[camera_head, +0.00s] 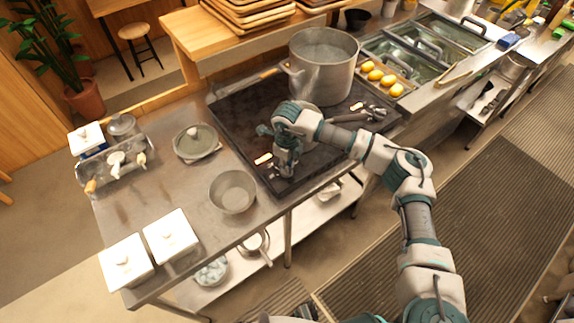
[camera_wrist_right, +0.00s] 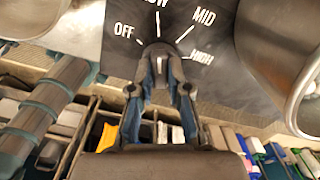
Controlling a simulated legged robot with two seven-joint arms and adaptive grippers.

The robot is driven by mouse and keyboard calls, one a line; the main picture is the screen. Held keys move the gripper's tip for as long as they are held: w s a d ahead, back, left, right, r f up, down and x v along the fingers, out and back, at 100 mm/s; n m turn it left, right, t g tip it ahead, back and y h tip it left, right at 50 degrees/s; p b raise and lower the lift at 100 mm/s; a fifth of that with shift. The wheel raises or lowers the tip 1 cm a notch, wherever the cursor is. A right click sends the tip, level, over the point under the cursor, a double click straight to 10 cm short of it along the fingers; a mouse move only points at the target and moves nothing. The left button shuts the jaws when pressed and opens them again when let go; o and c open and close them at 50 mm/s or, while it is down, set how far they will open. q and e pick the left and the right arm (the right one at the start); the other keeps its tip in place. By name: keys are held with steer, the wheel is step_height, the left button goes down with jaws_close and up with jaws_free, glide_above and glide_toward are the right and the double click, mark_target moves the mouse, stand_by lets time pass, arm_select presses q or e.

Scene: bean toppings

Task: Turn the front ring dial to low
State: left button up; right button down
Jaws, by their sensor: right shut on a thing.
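The stove dial (camera_wrist_right: 158,50) is a dark knob on a black panel printed OFF, LOW, MID and HIGH (camera_wrist_right: 201,58). In the right wrist view, my right gripper (camera_wrist_right: 159,78) is shut on it, one finger on each side. A white mark on the dial lies nearly in line with the tick under LOW (camera_wrist_right: 158,4); the fingers partly cover the dial. My left gripper is not in view.
A large steel pot (camera_head: 323,75) stands on the stove behind my right arm. A grey bowl (camera_head: 232,191) and a lidded pan (camera_head: 197,142) stand on the counter left of the gripper. White lidded boxes (camera_head: 171,238) are at the counter's front left.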

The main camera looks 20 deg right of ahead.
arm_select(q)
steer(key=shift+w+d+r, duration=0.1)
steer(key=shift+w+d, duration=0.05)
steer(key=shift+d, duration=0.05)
arm_select(e)
steer(key=shift+w+r, duration=0.2)
steer(key=shift+r, duration=0.1)
steer(key=c, duration=1.2)
jaws_free()
steer(key=shift+o, duration=0.4)
steer(key=shift+f, duration=0.2)
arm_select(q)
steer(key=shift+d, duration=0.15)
arm_select(e)
step_height(320, 180, up, 12)
steer(key=shift+f, duration=0.1)
